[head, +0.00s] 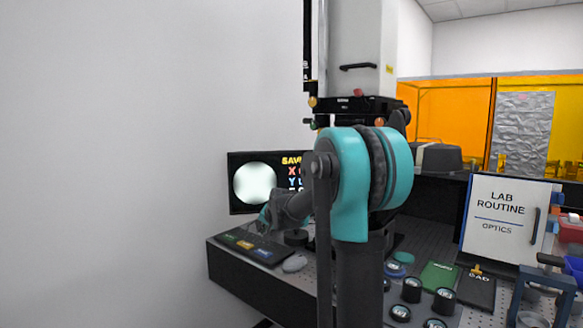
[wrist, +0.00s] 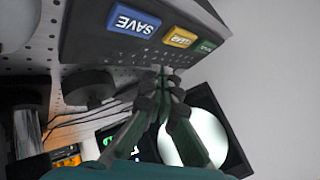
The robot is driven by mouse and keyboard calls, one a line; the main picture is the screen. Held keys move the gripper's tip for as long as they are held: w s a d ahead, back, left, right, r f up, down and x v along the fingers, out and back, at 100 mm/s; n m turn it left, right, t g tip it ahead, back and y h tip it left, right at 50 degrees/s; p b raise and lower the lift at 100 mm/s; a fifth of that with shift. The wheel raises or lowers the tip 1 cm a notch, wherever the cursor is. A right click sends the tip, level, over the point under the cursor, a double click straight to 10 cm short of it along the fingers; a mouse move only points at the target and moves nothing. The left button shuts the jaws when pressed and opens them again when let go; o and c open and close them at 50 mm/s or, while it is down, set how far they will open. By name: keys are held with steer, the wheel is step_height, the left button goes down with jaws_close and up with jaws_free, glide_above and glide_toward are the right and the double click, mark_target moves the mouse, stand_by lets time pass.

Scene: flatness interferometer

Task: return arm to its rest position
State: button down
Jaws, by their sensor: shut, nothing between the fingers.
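My arm rises in the middle of the head view, and its teal and dark links hide part of the bench. My gripper (head: 263,222) is small and partly hidden there, in front of the monitor and over the button box. In the wrist view my gripper (wrist: 163,74) has its fingertips together, with nothing seen between them. They are close to the edge of the button box (wrist: 205,68), near its green button; I cannot tell whether they touch. The box (head: 236,252) also carries a yellow button and a blue SAVE button (wrist: 134,22).
The monitor (head: 257,184) stands behind the gripper. A pale mouse (head: 295,263) lies beside the button box on the perforated bench. A tall instrument (head: 353,60) rises behind my arm. Several round dark parts and a LAB ROUTINE sign (head: 505,217) are at right. A bare wall is left.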

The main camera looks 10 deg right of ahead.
steer(key=s+d+f+n+g, duration=0.1)
steer(key=s+f, duration=0.5)
steer(key=s, duration=0.7)
steer(key=s+d+f+n+g+h, duration=0.1)
steer(key=s+f, duration=0.6)
steer(key=s, duration=0.7)
steer(key=s+d+f+n+g+h, duration=0.1)
steer(key=s+f+n, duration=0.3)
steer(key=s, duration=0.9)
step_height(320, 180, down, 3)
steer(key=shift+s+d+r+n+g, duration=0.15)
steer(key=shift+s+d+n+g, duration=0.25)
steer(key=shift+g, duration=0.5)
